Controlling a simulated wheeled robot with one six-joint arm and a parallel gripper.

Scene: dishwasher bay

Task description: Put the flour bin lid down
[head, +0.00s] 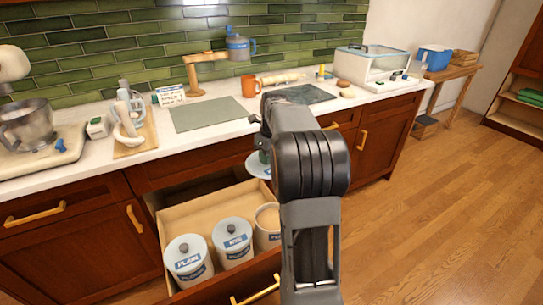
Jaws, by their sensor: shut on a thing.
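My gripper (266,148) is shut on the flour bin lid (257,168), a pale blue-white disc. The lid hangs over the far right part of the open drawer, just off the counter's front edge. My arm hides the lid's right side and most of the fingers. The lidless bin (266,238) stands at the right of the drawer, and its pale contents show. It is partly behind my arm.
Two lidded white bins, a left one (189,262) and a middle one (233,243), stand in the pulled-out drawer (190,213). A grey-green mat (212,114) lies clear on the counter. An orange mug (250,86) and a dark board (302,94) are near my gripper.

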